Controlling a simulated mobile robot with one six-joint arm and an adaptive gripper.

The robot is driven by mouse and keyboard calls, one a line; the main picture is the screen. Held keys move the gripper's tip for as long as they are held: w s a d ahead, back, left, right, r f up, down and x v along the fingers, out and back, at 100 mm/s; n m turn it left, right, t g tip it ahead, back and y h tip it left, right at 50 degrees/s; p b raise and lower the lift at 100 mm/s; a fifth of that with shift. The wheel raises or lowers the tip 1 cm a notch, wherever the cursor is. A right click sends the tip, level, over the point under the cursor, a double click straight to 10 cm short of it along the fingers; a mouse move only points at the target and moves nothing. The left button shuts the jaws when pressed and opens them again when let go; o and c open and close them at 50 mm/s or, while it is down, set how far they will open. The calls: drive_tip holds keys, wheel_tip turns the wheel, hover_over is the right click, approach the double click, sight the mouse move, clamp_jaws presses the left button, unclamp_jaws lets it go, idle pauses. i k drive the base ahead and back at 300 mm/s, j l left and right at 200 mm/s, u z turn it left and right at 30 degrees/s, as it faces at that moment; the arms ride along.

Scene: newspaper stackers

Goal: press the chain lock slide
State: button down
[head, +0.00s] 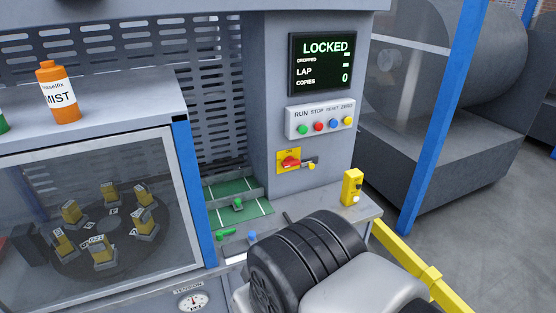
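No part carries a readable chain lock label, so I cannot tell for certain which one is the slide. A red rotary handle on a yellow plate (289,160) is on the grey column, with a small yellow-tipped lever (311,166) at its right. A yellow box with a pale button (353,188) stands upright on the ledge's right end. Small green (226,233) and blue (252,236) parts sit at the ledge's front. The display (323,63) reads LOCKED. My arm fills the lower right and hides part of the ledge. I cannot make out my gripper.
A button panel (320,120) is below the display. A clear-fronted cabinet (188,170) with an orange bottle (57,92) on top is at left. A blue post (440,120) and yellow rail (430,275) bound the right side.

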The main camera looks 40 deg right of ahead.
sight(311, 166)
drive_tip(key=i+l, duration=0.45)
drive_tip(key=l, duration=0.25)
drive_tip(key=i+l, duration=0.25)
drive_tip(key=l, duration=0.15)
drive_tip(key=j+u, duration=0.05)
